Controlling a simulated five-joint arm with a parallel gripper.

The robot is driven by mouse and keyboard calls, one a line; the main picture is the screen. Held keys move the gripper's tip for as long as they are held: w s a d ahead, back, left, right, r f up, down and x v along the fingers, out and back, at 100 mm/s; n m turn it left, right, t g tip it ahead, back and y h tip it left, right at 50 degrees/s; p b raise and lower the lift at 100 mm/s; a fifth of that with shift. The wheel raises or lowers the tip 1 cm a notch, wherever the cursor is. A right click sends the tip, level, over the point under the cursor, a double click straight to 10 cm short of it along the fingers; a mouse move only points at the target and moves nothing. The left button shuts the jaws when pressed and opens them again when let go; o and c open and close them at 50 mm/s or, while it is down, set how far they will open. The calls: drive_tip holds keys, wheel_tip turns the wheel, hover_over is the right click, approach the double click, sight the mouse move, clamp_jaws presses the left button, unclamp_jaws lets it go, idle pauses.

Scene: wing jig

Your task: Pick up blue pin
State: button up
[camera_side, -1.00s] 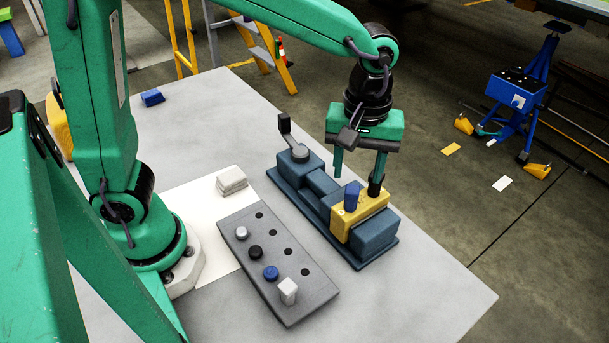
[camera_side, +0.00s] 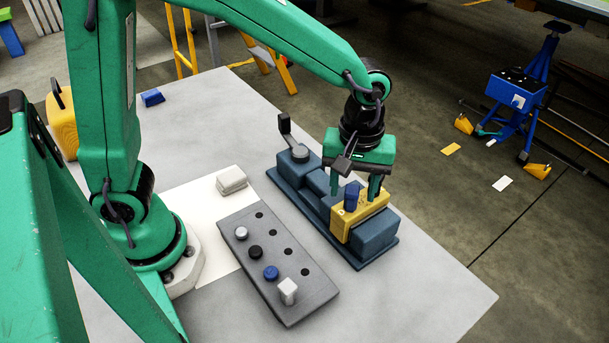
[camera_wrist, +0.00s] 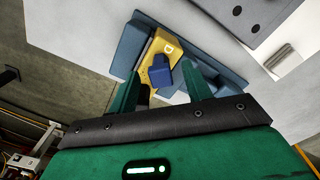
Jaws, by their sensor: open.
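A blue pin (camera_side: 352,196) stands upright on the yellow block (camera_side: 343,224), which sits in the dark blue jig (camera_side: 375,239). My gripper (camera_side: 355,185) is open above the block, with its two fingers apart on either side of this pin. In the wrist view the blue pin (camera_wrist: 160,75) shows between the fingertips (camera_wrist: 162,67) with the yellow block behind it. Whether a finger touches the pin, I cannot tell.
A clamp lever (camera_side: 287,131) rises at the jig's far end. The table (camera_side: 420,293) is clear at front right.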

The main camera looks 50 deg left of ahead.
sight(353, 189)
drive_tip(key=shift+f, duration=1.5)
drive_tip(key=shift+c, duration=0.4)
clamp_jaws()
